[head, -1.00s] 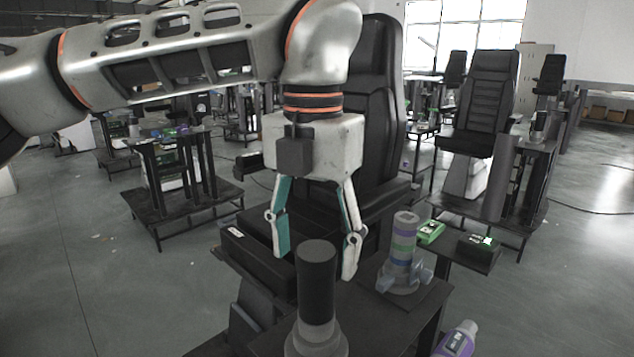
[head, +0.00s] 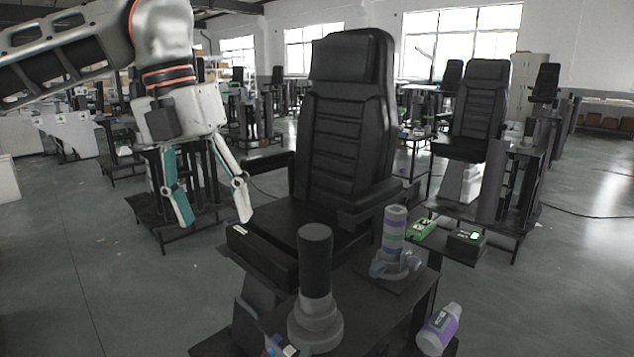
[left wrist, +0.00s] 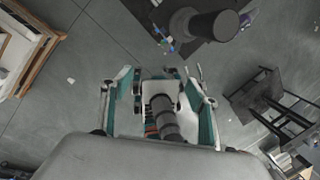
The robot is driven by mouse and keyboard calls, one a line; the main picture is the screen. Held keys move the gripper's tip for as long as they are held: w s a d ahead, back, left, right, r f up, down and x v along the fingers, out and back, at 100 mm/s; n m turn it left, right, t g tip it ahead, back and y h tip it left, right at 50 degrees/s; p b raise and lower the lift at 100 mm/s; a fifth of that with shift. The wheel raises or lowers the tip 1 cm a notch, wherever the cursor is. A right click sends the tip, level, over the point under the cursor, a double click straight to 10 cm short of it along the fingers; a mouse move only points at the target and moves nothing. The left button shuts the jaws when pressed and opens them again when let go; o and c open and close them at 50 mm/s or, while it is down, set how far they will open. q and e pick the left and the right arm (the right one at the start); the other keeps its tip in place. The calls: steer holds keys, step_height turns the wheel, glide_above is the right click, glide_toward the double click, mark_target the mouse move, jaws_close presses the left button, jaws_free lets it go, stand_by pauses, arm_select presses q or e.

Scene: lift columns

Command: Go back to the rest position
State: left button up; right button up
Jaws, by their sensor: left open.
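My left gripper (head: 208,205) hangs open and empty in the head view, fingers pointing down, to the left of the black seat (head: 345,130). Its fingers are apart over open floor, with nothing between them. In the left wrist view the two teal-sided fingers show spread apart, with part of my own body below them. The dark column (head: 316,262) with its round grey base stands to the right of the gripper, apart from it; it also shows at the top of the left wrist view (left wrist: 212,25). My right gripper is in neither view.
A banded cylinder (head: 395,232) stands on the dark table beside a green device (head: 421,229) and a black box (head: 466,243). A purple and white bottle (head: 439,328) is at the front right. Another workstation stand (head: 205,165) is behind the gripper.

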arm_select(q)
steer(key=w+a+n+t+h, duration=0.15)
steer(key=a+n, duration=0.25)
steer(key=a, duration=1.4)
steer(key=w+d+f+n+h, duration=0.1)
steer(key=d+f+h, duration=0.5)
steer(key=d+f, duration=0.4)
steer(key=d+f+h, duration=0.6)
steer(key=d+f, duration=0.2)
steer(key=f, duration=0.5)
steer(key=s+a+f+n+t+y, duration=0.1)
steer(key=a+f+n+t+y, duration=0.1)
steer(key=a+f+n+t, duration=0.5)
steer(key=a+f+n+t+y, duration=0.25)
steer(key=f+n, duration=0.25)
steer(key=f, duration=0.3)
steer(key=s+a+f+n+g+y, duration=0.2)
steer(key=s+a+f+n+y, duration=0.6)
steer(key=s+a+f, duration=1.05)
steer(key=d+f+n, duration=0.2)
steer(key=d+n, duration=0.2)
steer(key=d, duration=0.7)
steer(key=s+d+f+n+t, duration=0.1)
steer(key=d+n, duration=0.3)
steer(key=d, duration=0.8)
steer(key=shift+f+n, duration=0.3)
steer(key=shift+f, duration=0.05)
